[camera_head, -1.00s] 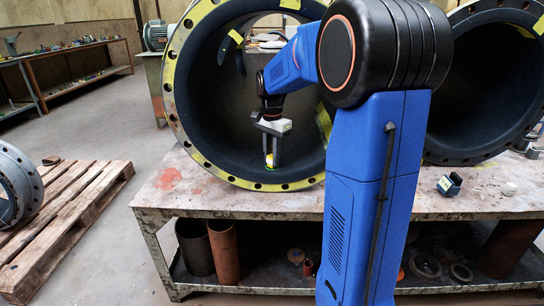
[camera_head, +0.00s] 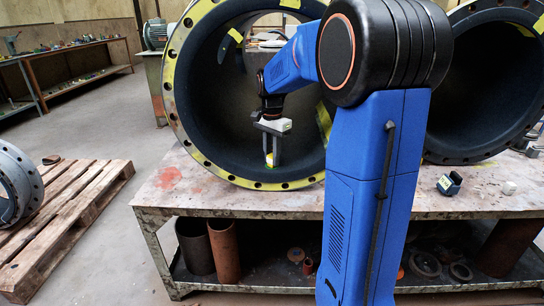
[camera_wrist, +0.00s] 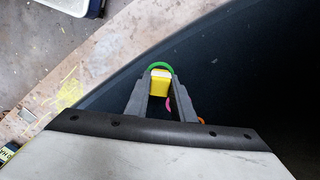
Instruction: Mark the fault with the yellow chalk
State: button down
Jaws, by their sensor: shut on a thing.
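My gripper (camera_head: 270,163) reaches down inside the left black-lined pipe (camera_head: 215,115), low near its front rim. In the wrist view my gripper (camera_wrist: 158,85) is shut on the yellow chalk (camera_wrist: 158,88), a yellow block with a white end, held between the two grey fingertips. A green curved band (camera_wrist: 160,66) shows just past the chalk's end. A small pink strip (camera_wrist: 168,104) and an orange bit (camera_wrist: 201,120) show on the dark lining beside the right finger. Whether the chalk touches the lining I cannot tell. No fault is clearly recognizable.
The pipe lies on a worn workbench (camera_head: 165,190). A second lined pipe (camera_head: 490,90) stands at the right. A dark blue holder (camera_head: 448,184) and a small white block (camera_head: 509,188) lie on the bench's right. A wooden pallet (camera_head: 80,215) is on the floor at left.

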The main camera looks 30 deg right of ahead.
jog(key=shift+r, duration=3.45)
